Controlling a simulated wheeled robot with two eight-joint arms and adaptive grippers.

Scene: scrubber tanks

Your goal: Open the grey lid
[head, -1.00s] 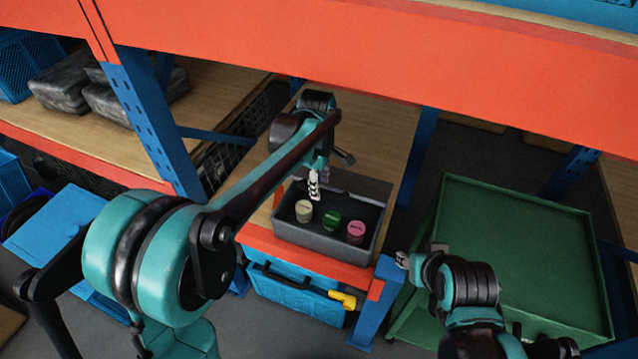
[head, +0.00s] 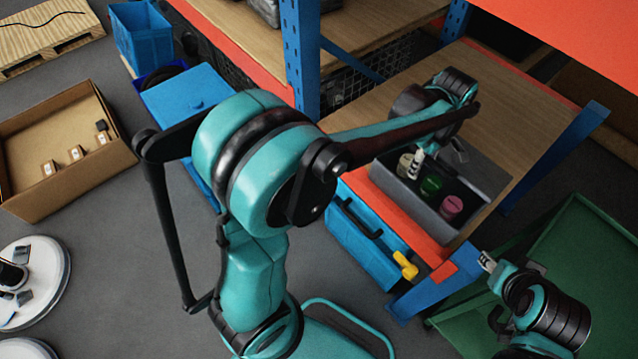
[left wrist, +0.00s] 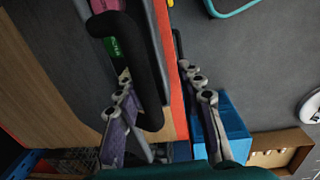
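A dark grey box (head: 407,190) stands on the wooden bench with its inside showing. In it are a cream tub (head: 404,165), a green tub (head: 431,186) and a pink tub (head: 451,207). A grey panel (head: 490,160) shows along its back; I cannot tell whether this is the grey lid. My left gripper (head: 418,162) is at the box's left end by the cream tub. In the left wrist view my left gripper (left wrist: 163,98) has its fingers apart, with the box's edge and a black curved bar (left wrist: 151,90) near them. My right gripper (head: 487,262) is beyond the box's front right corner; its fingers are unclear.
A blue case (head: 365,245) with a black handle and a yellow part (head: 405,265) sits below the bench's red edge. A green cart (head: 590,250) stands at right. A blue upright (head: 302,60) rises left of the bench. A cardboard box (head: 60,150) lies on the floor.

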